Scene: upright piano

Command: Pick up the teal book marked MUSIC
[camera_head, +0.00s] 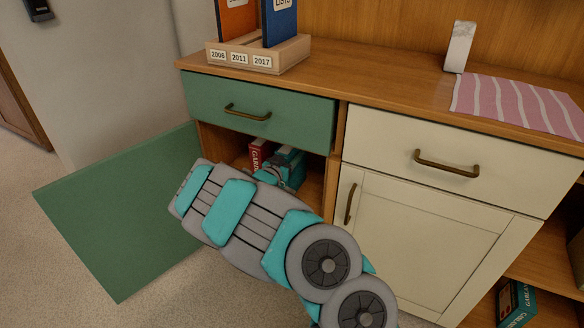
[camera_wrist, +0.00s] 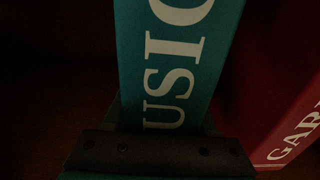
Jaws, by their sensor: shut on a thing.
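The teal book marked MUSIC stands upright inside the open cabinet compartment; it shows in the head view (camera_head: 296,166), partly hidden by my arm. In the wrist view the teal book (camera_wrist: 172,60) fills the middle, with the letters "USIC" readable on its spine. My gripper (camera_head: 272,174) reaches into the compartment and is shut on the teal book. In the wrist view the gripper (camera_wrist: 160,140) crosses the lower part of the spine; the fingertips are hard to make out in the dark.
A red book (camera_head: 260,152) marked GAR... stands beside the teal one, also in the wrist view (camera_wrist: 285,100). The green door (camera_head: 120,220) is swung open to the left. A green drawer (camera_head: 258,108) is shut above the opening. A white door (camera_head: 430,230) is shut at right.

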